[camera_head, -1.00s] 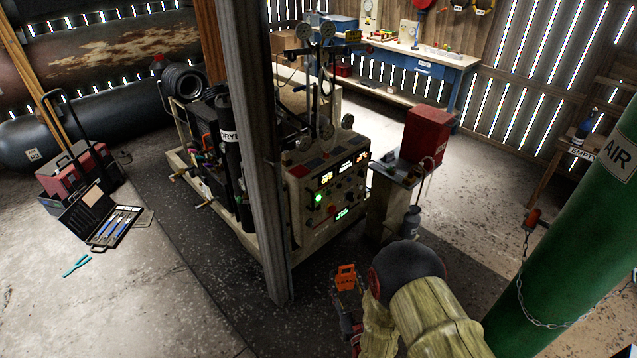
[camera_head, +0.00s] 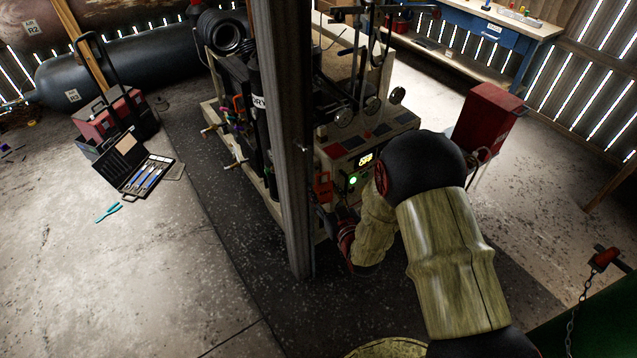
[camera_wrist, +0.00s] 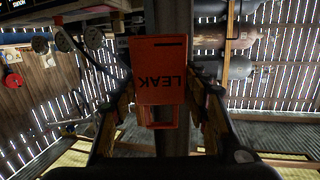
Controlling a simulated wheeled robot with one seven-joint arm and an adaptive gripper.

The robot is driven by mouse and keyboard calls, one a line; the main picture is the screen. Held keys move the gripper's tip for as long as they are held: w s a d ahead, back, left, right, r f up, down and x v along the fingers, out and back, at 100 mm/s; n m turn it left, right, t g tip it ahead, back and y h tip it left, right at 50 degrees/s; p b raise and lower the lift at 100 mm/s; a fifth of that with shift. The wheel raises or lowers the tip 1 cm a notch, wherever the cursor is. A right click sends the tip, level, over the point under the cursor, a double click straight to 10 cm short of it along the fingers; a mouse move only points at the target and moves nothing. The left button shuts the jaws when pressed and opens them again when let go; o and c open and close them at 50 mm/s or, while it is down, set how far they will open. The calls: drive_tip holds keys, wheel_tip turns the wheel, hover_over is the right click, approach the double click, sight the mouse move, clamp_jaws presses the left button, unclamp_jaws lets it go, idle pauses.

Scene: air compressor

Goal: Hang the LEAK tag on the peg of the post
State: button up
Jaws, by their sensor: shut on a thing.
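The orange LEAK tag (camera_wrist: 160,72) is held between the fingers of my gripper (camera_wrist: 162,112) in the wrist view, its lettering upside down there. In the head view the tag (camera_head: 323,186) shows as a small orange patch just right of the post (camera_head: 287,110), above my gripper (camera_head: 328,212), which is partly hidden by my arm. In the wrist view the grey post (camera_wrist: 174,22) runs straight behind the tag. A small pale stub on the post's right side, likely the peg (camera_head: 301,147), shows in the head view, higher than the tag. I cannot tell the gap between tag and post.
The compressor skid with its control panel (camera_head: 366,160) stands close behind the post and gripper. A red box (camera_head: 487,120) is to the right. An open tool case (camera_head: 140,172) lies on the floor at left.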

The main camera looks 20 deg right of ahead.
sight(326, 184)
drive_tip(key=shift+w+d+r+g, duration=0.1)
drive_tip(key=shift+w+d+r, duration=0.05)
drive_tip(key=shift+r, duration=0.35)
drive_tip(key=shift+w+d+r+g, duration=0.1)
drive_tip(key=shift+w+d+r, duration=0.1)
drive_tip(key=shift+r, duration=0.25)
drive_tip(key=shift+w+d+r+g, duration=0.1)
drive_tip(key=shift+w+r, duration=0.05)
drive_tip(key=shift+r, duration=0.35)
drive_tip(key=shift+s, duration=0.1)
drive_tip(key=shift+s, duration=0.15)
drive_tip(key=shift+w+a+f+b, duration=0.1)
drive_tip(key=shift+w+a+b, duration=0.7)
drive_tip(key=shift+w, duration=1.1)
drive_tip(key=shift+w+a+f+b, duration=0.1)
drive_tip(key=shift+w+a+b, duration=0.3)
drive_tip(key=shift+w+b, duration=1.1)
drive_tip(key=shift+w+a+b, duration=0.55)
drive_tip(key=shift+w+a, duration=0.05)
drive_tip(key=shift+w, duration=1.7)
drive_tip(key=shift+f+b, duration=0.45)
drive_tip(key=shift+b, duration=0.5)
